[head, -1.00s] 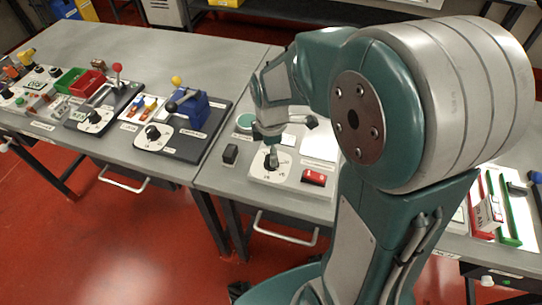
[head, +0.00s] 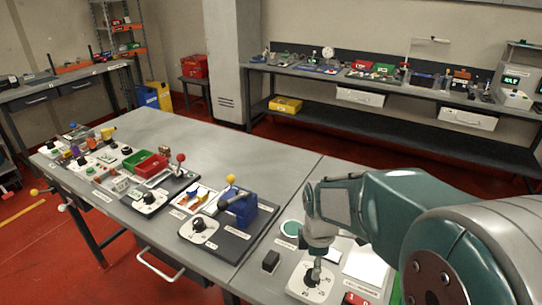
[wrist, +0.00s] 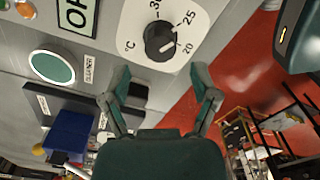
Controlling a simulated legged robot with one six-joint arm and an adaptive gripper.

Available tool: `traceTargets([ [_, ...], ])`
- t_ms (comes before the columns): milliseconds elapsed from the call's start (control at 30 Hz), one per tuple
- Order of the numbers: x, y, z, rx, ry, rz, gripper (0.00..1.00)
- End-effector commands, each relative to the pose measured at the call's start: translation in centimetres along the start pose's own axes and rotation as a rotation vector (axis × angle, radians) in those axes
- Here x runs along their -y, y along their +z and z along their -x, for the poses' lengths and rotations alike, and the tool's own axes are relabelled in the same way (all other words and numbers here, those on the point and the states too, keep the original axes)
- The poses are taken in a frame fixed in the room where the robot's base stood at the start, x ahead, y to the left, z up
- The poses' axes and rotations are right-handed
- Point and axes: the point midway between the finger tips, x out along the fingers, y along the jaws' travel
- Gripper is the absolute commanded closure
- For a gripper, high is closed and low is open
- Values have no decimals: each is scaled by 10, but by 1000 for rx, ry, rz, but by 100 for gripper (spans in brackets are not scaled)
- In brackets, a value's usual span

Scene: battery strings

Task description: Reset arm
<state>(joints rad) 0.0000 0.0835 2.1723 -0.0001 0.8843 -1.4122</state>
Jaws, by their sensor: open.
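My gripper (head: 316,272) hangs low over a white dial panel (head: 296,284) at the near edge of the grey bench in the head view. Its fingers hide part of the panel's knob there. In the wrist view my gripper (wrist: 160,85) is open, with its two green fingers spread and nothing between them. The black dial knob (wrist: 160,41), with a white pointer mark, lies beyond the fingertips, apart from them. The scale around the knob shows 20, 25 and 30.
Beside the dial are a green round button (head: 291,228), a black block (head: 270,261) and a red switch (head: 354,299). Left on the bench stand a blue device (head: 240,208), a red bin (head: 152,164) and several control panels. A back bench (head: 345,78) lies beyond the red floor.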

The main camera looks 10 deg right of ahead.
Motion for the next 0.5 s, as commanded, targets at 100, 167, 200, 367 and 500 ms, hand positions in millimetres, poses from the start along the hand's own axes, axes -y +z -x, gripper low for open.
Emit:
traceTargets([
  [100, 7, 1, 14, -6, 32, -77, 23],
  [167, 14, 2, 26, -15, 63, -159, 23],
  [200, 20, 3, 35, -24, 85, -226, 23],
  [367, 46, 7, 69, -76, 174, -508, 23],
  [500, 71, 11, 92, -143, 241, -751, 23],
])
